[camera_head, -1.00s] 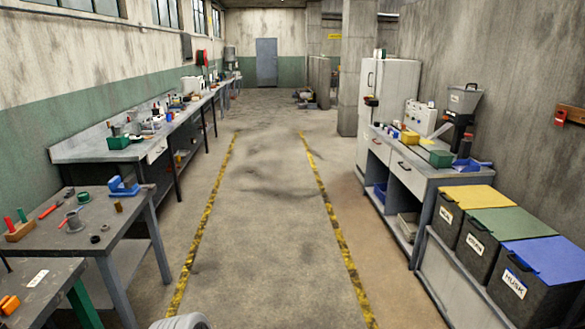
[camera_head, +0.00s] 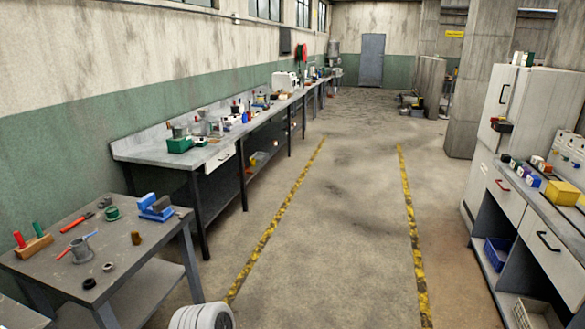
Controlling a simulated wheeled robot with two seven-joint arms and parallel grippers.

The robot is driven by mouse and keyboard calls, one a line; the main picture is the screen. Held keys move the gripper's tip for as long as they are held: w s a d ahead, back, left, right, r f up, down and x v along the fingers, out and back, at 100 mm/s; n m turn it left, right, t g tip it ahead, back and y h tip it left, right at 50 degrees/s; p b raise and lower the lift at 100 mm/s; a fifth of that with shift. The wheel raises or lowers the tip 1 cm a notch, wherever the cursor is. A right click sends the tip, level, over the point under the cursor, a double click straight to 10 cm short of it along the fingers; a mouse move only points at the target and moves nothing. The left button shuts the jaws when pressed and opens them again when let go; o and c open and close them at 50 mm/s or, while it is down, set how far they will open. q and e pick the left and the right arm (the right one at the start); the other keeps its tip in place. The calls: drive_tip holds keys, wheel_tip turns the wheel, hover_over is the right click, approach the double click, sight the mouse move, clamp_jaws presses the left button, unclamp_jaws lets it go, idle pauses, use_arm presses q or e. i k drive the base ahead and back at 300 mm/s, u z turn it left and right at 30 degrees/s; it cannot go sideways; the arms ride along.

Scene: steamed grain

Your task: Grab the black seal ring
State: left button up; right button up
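The nearer one (camera_head: 89,283) looks black. Neither of my grippers is in view. A white ribbed part at the bottom edge seems to be mine.
The small table (camera_head: 150,232) also holds a blue vise (camera_head: 154,205), a grey cup-like part (camera_head: 82,250), a green ring-like part (camera_head: 112,213), a brass piece (camera_head: 136,238) and a wooden block (camera_head: 34,246) with red and green handles. The aisle floor (camera_head: 340,230) is clear.

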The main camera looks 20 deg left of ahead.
sight(90, 283)
drive_tip(key=u, duration=0.55)
drive_tip(key=i, duration=1.7)
drive_tip(key=u, duration=2.1)
drive_tip(key=i, duration=0.9)
drive_tip(key=u, duration=0.9)
